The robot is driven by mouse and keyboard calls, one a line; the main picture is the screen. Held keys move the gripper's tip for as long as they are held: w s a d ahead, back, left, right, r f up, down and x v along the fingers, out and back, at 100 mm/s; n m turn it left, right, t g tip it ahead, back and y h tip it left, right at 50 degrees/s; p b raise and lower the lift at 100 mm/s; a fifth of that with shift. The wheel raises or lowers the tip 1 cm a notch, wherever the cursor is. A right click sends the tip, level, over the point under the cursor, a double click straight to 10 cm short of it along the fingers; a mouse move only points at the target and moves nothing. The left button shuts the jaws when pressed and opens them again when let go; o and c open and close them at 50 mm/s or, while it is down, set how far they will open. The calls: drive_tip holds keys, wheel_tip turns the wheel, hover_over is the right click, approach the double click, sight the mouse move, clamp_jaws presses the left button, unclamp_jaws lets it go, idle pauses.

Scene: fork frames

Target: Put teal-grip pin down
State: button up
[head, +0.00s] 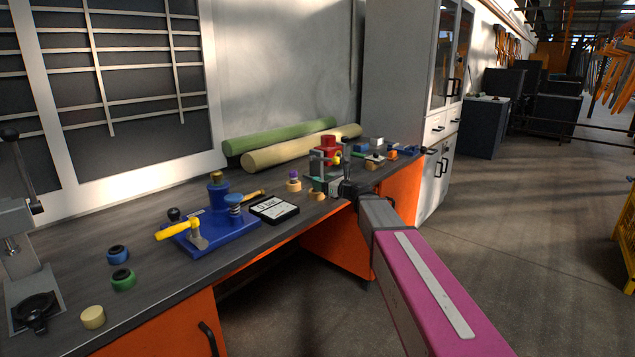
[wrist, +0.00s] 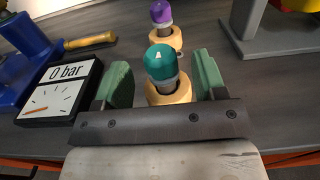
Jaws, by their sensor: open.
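The teal-grip pin (wrist: 161,64) stands upright in a light wooden ring (wrist: 172,92) on the workbench in the wrist view. My gripper (wrist: 160,85) is open, with one green finger pad on each side of the pin and a visible gap to each. In the head view my gripper (head: 333,187) is at the bench's front edge, and the pin is hard to make out there. The wooden ring (head: 317,195) also shows in the head view.
A purple-topped pin (wrist: 161,14) stands in another wooden ring just behind. A 0 bar gauge (wrist: 62,88) and a blue fixture (head: 215,225) lie to the left. A grey stand (wrist: 270,35) is at the right. The bench's front-left stretch holds a few loose rings.

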drive_tip(key=v, duration=0.9)
drive_tip(key=s+d+f+n+g+h, duration=0.2)
drive_tip(key=s+f+n+g+h, duration=0.15)
drive_tip(key=s+f+n, duration=0.5)
drive_tip(key=s+d+f+n+g+h, duration=0.1)
drive_tip(key=s+f+n+g+h, duration=0.4)
drive_tip(key=f, duration=0.6)
drive_tip(key=s+d+f+n+g+h, duration=0.2)
drive_tip(key=s+d+f+n+h, duration=0.3)
drive_tip(key=s+d+f+n, duration=0.4)
drive_tip(key=s+d+n, duration=0.1)
drive_tip(key=s+n, duration=0.2)
drive_tip(key=s, duration=0.1)
drive_tip(key=shift+d+h, duration=0.35)
drive_tip(key=shift+d, duration=0.05)
